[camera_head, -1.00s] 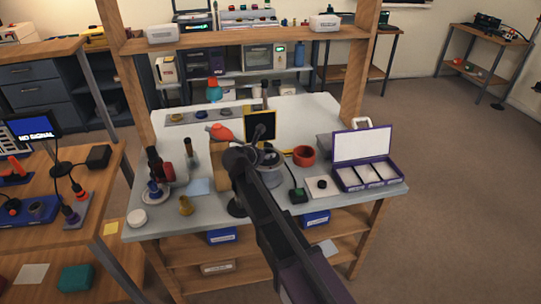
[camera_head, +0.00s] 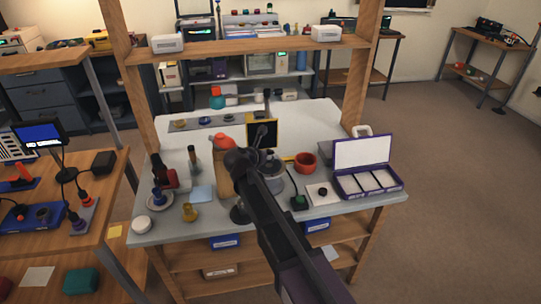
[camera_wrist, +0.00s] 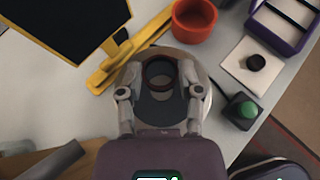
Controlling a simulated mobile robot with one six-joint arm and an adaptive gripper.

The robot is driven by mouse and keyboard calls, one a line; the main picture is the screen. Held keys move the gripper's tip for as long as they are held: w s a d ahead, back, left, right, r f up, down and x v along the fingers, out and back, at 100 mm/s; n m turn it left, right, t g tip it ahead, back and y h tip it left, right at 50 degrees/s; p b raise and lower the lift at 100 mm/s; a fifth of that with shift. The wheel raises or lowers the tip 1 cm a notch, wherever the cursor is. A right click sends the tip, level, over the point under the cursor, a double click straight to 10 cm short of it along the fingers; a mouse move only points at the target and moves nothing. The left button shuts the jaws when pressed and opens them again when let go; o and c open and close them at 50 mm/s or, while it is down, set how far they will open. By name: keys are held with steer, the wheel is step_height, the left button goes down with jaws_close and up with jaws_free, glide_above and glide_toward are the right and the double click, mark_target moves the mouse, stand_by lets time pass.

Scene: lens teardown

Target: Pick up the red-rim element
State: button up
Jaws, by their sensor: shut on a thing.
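My gripper (camera_wrist: 159,74) is shut on a dark round ring-shaped element (camera_wrist: 160,88), seen from above between the two fingers. Its rim looks dark with a faint brownish-red tint, so I cannot clearly tell its colour. Below it is a round pale-grey base (camera_wrist: 205,104) with a dark middle. I cannot tell whether the element touches it. In the head view my arm hides the fingertips and the element, and part of the round grey base (camera_head: 274,181) shows beside the arm.
A red cup (camera_wrist: 194,20) and yellow bars (camera_wrist: 118,65) are close to the gripper. A yellow-framed screen (camera_head: 262,134) stands behind. A green button box (camera_wrist: 242,109), a black ring (camera_wrist: 256,62) on a white pad and an open purple case (camera_head: 368,182) are to the right.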

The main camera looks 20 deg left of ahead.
steer(key=s+d+r+p, duration=0.1)
steer(key=s+r, duration=0.1)
steer(key=s, duration=1.4)
steer(key=shift+d, duration=0.35)
